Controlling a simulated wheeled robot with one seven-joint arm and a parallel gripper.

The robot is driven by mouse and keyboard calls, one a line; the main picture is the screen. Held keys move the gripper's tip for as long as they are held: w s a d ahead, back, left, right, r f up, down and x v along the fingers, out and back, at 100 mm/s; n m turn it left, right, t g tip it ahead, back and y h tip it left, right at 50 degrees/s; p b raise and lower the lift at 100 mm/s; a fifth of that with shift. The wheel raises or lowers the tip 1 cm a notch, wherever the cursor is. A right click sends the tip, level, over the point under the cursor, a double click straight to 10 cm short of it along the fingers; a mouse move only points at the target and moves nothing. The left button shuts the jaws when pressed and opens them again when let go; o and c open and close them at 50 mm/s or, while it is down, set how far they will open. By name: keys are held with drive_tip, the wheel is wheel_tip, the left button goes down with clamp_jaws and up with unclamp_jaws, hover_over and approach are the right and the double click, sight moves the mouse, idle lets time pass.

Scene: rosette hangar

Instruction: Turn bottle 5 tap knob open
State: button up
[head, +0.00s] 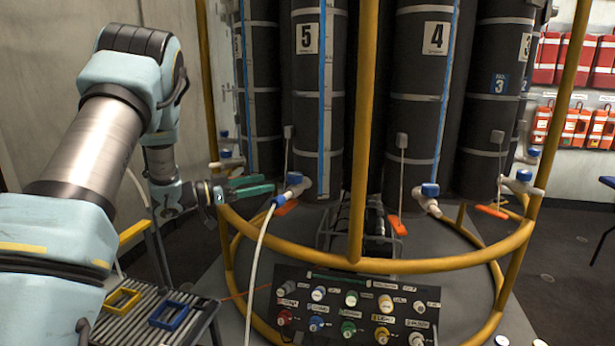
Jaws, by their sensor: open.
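Bottle 5 (307,100) is a tall dark cylinder with a "5" label and a blue strip, standing in the rosette behind a yellow frame. Its tap (305,188) is a white fitting low on the bottle, with a blue knob (294,178) on top. A white hose (258,250) runs down from the tap. My gripper (270,184) comes in from the left, just left of the knob, with green fingers pointing right. The fingers are open and hold nothing. I cannot tell whether the fingertips touch the knob.
The yellow frame (362,120) has an upright and a low ring (430,265) near the taps. Bottle 4 (420,110) and its blue-knobbed tap (430,190) stand to the right. Below is a panel of coloured knobs (335,285). A slatted table (150,328) is at lower left.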

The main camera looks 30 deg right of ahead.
sight(295, 174)
drive_tip(key=d+p, duration=0.2)
drive_tip(key=d, duration=0.2)
drive_tip(key=d+p, duration=0.1)
drive_tip(key=d, duration=0.4)
drive_tip(key=shift+s+d+r+p, duration=0.1)
drive_tip(key=shift+s+r+p, duration=0.1)
drive_tip(key=shift+p, duration=0.15)
drive_tip(key=shift+d+f, duration=0.15)
drive_tip(key=shift+d, duration=0.6)
clamp_jaws()
